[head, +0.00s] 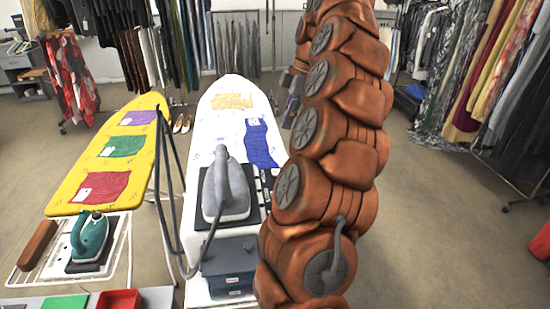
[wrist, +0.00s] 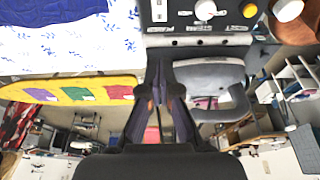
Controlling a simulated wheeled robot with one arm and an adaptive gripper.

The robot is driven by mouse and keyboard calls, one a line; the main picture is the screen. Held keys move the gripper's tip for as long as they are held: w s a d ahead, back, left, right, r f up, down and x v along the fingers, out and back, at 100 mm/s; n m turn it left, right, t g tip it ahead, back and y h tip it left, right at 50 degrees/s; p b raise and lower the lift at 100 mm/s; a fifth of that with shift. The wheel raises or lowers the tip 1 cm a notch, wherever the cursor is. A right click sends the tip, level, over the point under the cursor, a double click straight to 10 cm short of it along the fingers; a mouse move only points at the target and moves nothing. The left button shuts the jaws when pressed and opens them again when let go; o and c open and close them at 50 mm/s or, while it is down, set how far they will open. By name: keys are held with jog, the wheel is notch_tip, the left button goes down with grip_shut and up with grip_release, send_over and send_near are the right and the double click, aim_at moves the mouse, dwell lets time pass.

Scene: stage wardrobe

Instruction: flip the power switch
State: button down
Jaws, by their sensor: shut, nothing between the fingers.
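In the wrist view, a dark control panel (wrist: 172,28) with upside-down lettering spans the top right. It carries a white knob (wrist: 205,10), a round yellow button (wrist: 249,10) and other small controls; I cannot tell which is the power switch. My gripper (wrist: 158,68) is shut and empty, its tips just below the panel's edge in that view. I cannot tell whether they touch it.
A yellow ironing board (head: 85,185) with coloured cloth patches stands left. A teal iron (head: 90,238) rests on its rack. A dark box (head: 230,268) sits near the front of the white board.

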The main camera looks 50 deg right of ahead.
jog(key=shift+s+d, duration=0.1)
jog(key=shift+s+d+r+p, duration=0.15)
jog(key=shift+s+d+p, duration=0.3)
jog(key=shift+d, duration=0.1)
jog(key=shift+w+a, duration=0.1)
